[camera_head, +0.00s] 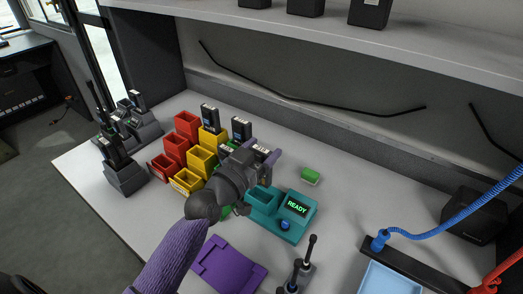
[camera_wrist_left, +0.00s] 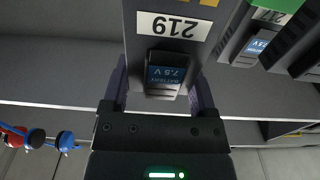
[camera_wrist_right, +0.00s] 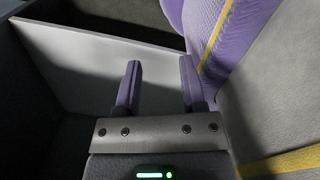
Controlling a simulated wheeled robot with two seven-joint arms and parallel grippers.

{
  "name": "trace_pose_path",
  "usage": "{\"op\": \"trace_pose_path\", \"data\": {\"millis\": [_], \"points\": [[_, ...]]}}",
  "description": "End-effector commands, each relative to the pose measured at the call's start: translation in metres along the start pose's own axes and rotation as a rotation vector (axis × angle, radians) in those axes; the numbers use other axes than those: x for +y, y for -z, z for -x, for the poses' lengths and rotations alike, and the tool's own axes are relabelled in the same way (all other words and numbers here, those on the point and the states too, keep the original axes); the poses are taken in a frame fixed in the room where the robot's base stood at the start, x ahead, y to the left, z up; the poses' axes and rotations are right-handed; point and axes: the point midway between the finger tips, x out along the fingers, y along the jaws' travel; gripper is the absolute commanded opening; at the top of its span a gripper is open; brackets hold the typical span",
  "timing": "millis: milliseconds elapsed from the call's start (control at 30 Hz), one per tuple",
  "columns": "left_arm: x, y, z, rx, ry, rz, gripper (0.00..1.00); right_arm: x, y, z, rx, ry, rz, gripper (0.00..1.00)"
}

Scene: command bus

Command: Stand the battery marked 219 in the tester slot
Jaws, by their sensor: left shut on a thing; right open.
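My left gripper (camera_head: 262,158) is shut on the dark battery marked 219 (camera_wrist_left: 173,27), whose label faces the left wrist camera between the two fingers. In the head view my gripper is above the table, just behind and left of the teal tester (camera_head: 275,228). The tester has an open slot (camera_head: 265,197), partly hidden by my gripper, and a screen (camera_head: 298,208) reading READY. The held battery is mostly hidden by my gripper in the head view. My right gripper (camera_wrist_right: 158,85) is open and empty in the right wrist view, and is not in the head view.
A green block (camera_head: 310,176) lies behind the tester.

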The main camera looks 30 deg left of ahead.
Motion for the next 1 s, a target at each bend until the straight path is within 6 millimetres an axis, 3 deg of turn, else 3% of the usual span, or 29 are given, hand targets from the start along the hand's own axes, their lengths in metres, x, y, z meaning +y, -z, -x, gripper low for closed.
{"op": "trace_pose_path", "data": {"millis": [1000], "points": [[0.0, -0.063, 0.003, -0.003, 0.0, 0.001, 0.1, 0.013, -0.033, -0.058, -0.082, -0.021, 0.003, 0.52]]}}
